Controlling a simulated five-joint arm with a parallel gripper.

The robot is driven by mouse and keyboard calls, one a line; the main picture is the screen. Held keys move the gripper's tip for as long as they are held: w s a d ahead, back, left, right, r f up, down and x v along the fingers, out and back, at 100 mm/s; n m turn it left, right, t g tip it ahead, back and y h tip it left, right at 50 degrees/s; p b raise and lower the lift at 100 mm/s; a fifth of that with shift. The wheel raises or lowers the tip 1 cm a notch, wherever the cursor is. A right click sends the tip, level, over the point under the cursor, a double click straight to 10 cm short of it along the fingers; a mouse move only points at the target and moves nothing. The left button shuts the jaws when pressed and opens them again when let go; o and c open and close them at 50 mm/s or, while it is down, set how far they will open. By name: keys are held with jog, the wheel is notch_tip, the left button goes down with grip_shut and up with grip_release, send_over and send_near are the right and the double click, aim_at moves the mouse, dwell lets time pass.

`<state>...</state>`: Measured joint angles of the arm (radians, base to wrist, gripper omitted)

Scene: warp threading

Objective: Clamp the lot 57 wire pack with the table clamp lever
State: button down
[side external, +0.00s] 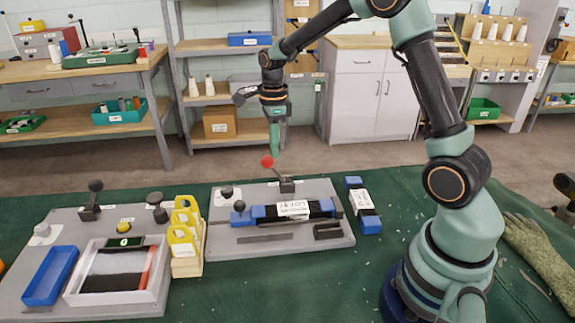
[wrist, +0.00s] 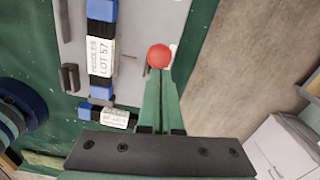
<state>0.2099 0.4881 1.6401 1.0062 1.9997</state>
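The lot 57 wire pack (wrist: 102,40) has blue ends, a dark middle and a white label reading LOT 57. In the side view the wire pack (side external: 293,209) lies on the grey clamp plate (side external: 335,238). The clamp lever's red ball knob (side external: 267,161) stands raised above its dark base (side external: 286,185), behind the pack. My gripper (side external: 274,151) points down with its green fingers together, tips close to the knob. In the wrist view the red knob (wrist: 159,56) shows just beyond the fingertips of my gripper (wrist: 165,72). Contact cannot be told.
A second labelled pack (side external: 363,206) lies on the green mat right of the plate. Yellow tags in a wooden holder (side external: 187,262) stand left of it. Further left is a grey board with a blue tray (side external: 50,276) and a white-framed box (side external: 118,292).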

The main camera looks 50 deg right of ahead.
jog(key=shift+w+a+f+n, duration=0.3)
jog(key=shift+w+a+f, duration=0.15)
jog(key=shift+w+a, duration=0.3)
jog(key=s+d+r, duration=0.3)
jog(key=d+r, duration=0.1)
jog(key=w+a+r, duration=0.4)
jog(key=w+a, duration=0.2)
jog(key=shift+a, duration=0.35)
jog(key=shift+s+r, duration=0.1)
jog(key=s+a+r+n+t, duration=0.3)
jog(key=s+r+n, duration=0.4)
jog(key=s+n, duration=0.4)
jog(key=s+a+f+n+t, duration=0.2)
jog(key=s+n, duration=0.7)
jog(key=n, duration=0.4)
jog(key=shift+n, duration=0.4)
